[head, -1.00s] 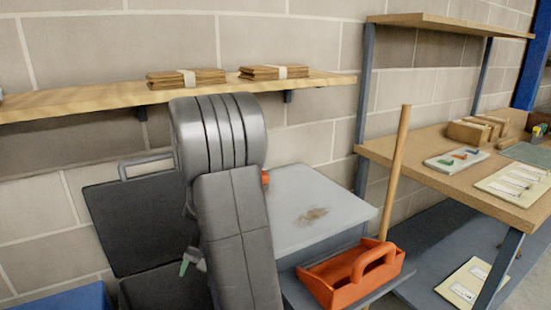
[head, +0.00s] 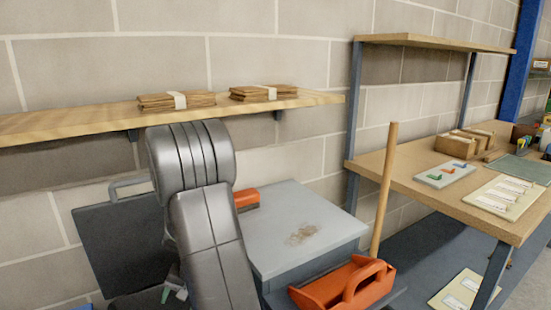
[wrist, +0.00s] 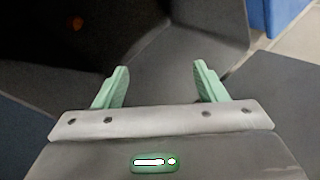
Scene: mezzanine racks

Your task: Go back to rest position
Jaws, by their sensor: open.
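My gripper (wrist: 160,88) is open in the wrist view, with its two green fingers apart and nothing between them. Below and beyond the fingers are dark grey surfaces, too dim to tell in detail. In the head view my arm stands in front of an open dark case, whose raised panel (head: 112,245) and grey handle show. Only a bit of green finger shows low beside the arm there; the rest of my gripper is hidden.
A grey cabinet (head: 290,215) bears an orange-red block (head: 246,198). A wall shelf (head: 60,122) with bundled cardboard (head: 176,100) runs behind my arm. A workbench (head: 400,180) is at right.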

